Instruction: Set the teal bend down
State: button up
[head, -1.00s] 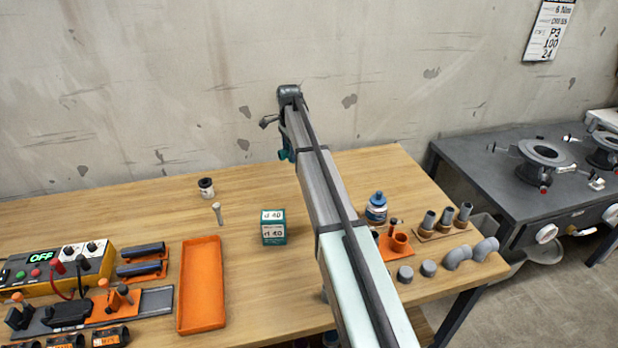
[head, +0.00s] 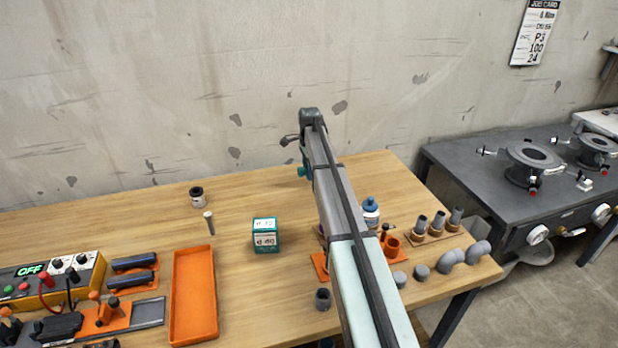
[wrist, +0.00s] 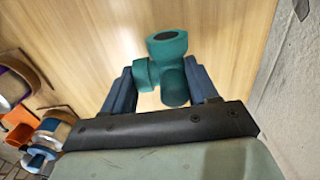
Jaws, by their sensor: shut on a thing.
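In the head view a small part of the teal bend (head: 302,171) shows at the left of my arm's far end, over the back of the wooden table (head: 240,190). The wrist view has bare wood behind it. I cannot tell how high it is above the wood. My fingers are mostly hidden in the head view.
A teal-and-white box (head: 265,235), an orange tray (head: 193,300), a grey bolt-like piece (head: 209,222) and a dark-topped jar (head: 197,196) stand left of my arm. The back of the table is mostly clear.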

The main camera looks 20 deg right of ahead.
jog(key=shift+f, duration=1.9)
jog(key=shift+f, duration=0.1)
jog(key=o, duration=1.1)
jog(key=shift+c, duration=0.2)
notch_tip(320, 180, up, 12)
jog(key=shift+r, duration=0.15)
